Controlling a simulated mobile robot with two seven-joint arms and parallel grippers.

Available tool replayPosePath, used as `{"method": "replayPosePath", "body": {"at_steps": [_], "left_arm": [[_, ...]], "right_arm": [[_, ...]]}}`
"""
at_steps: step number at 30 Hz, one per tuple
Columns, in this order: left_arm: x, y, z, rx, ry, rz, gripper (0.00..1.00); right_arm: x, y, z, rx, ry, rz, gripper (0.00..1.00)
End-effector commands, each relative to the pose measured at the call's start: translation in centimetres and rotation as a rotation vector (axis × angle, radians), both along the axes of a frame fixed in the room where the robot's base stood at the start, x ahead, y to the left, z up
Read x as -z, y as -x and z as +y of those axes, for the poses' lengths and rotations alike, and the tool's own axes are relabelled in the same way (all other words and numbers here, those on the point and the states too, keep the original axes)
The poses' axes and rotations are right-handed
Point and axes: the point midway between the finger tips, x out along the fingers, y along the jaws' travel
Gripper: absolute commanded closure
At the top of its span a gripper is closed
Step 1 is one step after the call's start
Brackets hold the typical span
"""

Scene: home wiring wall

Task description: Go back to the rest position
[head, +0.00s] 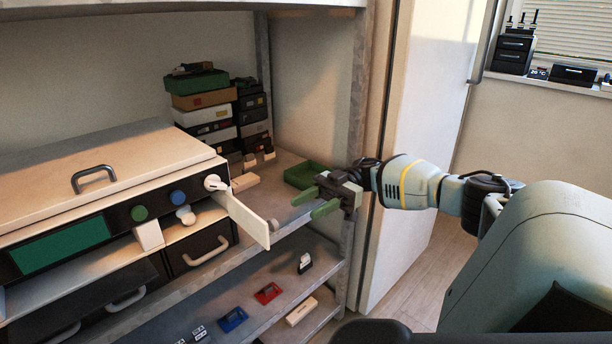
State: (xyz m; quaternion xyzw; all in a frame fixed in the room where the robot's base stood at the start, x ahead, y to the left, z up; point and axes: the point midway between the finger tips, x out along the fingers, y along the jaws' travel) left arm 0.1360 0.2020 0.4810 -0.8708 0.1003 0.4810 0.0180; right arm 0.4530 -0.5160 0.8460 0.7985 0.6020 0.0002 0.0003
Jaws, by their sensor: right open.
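My right gripper (304,206) reaches in from the right in the head view, with its two green fingers spread and pointing left. Nothing shows between the fingers. It is near the front edge of the middle shelf (285,222), beside the metal rack post and just in front of a small green tray (303,175). I cannot tell whether it touches the tray. My left gripper is out of view.
A cream cabinet (120,160) with knobs and a white open flap (247,218) stands left of the gripper. Stacked boxes (205,100) stand behind. A metal post (357,110) and a tall white door (430,120) are close to my right arm. Open floor (430,262) shows at right.

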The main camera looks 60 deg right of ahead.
Motion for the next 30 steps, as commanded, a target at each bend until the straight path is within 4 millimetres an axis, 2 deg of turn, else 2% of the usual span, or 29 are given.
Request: {"method": "replayPosePath", "body": {"at_steps": [14, 17, 20, 26, 30], "left_arm": [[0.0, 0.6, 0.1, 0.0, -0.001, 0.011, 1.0], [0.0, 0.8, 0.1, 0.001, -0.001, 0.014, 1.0], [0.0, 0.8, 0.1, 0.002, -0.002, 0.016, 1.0], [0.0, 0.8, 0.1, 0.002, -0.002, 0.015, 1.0], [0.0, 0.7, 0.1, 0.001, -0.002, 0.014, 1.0]], "right_arm": [[0.0, 0.0, 0.0, 0.0, 0.0, 0.0, 0.55], [1.0, -0.2, 0.7, 0.009, -0.012, 0.001, 0.55], [3.8, -0.6, 2.5, 0.046, -0.039, -0.004, 0.55], [13.8, -0.5, 9.6, 0.238, -0.103, -0.005, 0.55], [20.6, 1.6, 14.9, 0.422, -0.101, 0.031, 0.55]]}}
